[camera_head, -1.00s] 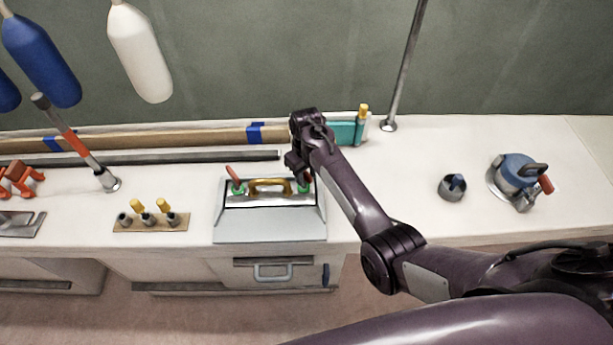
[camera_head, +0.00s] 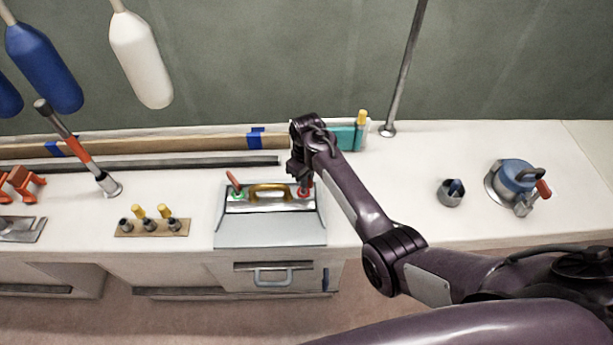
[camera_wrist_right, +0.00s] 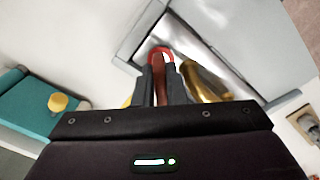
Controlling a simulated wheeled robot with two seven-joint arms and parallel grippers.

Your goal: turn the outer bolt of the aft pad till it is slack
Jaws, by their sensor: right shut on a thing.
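The pad (camera_head: 270,205) is a silvery strip with a brass bow-shaped bar (camera_head: 266,188) along it, set on a grey box-like unit at the counter's front. A red-handled bolt (camera_head: 234,182) with a green ring stands at its left end. At its right end is the other bolt, with a red ring (camera_head: 304,192); my gripper hides most of it in the head view. My right gripper (camera_head: 300,178) is over that end. In the right wrist view my gripper (camera_wrist_right: 161,85) is shut on the bolt's red-brown handle (camera_wrist_right: 160,78), inside the red ring (camera_wrist_right: 160,53). My left gripper is not in view.
A teal block (camera_head: 345,137) with a yellow knob stands behind my right gripper. A wooden holder (camera_head: 150,228) with several sockets lies to the left. A dark cup (camera_head: 451,194) and a blue-topped winch (camera_head: 517,178) stand right. The counter between is clear.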

